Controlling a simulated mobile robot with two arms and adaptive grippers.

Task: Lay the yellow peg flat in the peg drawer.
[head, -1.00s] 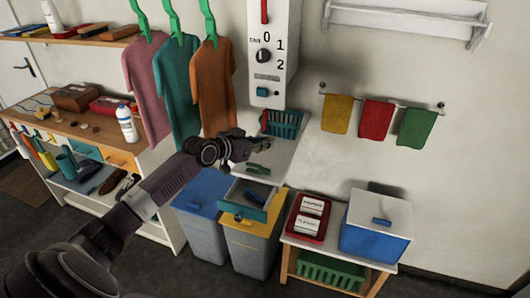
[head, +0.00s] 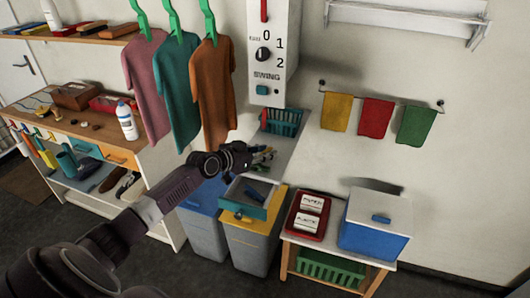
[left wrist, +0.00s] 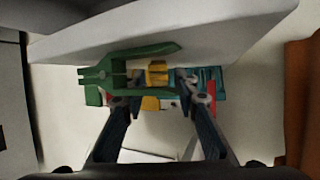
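My left gripper (head: 264,155) is over the small grey shelf under the dial panel. In the left wrist view my left gripper (left wrist: 158,82) has its two fingers apart. The yellow peg (left wrist: 157,72) shows between them, with a gap at each side. A green peg (left wrist: 140,54) lies across the near side, in front of the left finger. In the head view my gripper mostly hides the yellow peg. The open peg drawer (head: 238,207), with a teal front, is below the shelf and holds a dark blue peg (head: 256,194). My right gripper is out of view.
A teal basket (head: 282,122) stands at the back of the shelf (head: 290,150). Below are a blue-lidded bin (head: 203,230) and a yellow-lidded bin (head: 250,247). A low table holds a red tray (head: 293,220) and a blue box (head: 375,235). Shirts (head: 213,95) hang at left.

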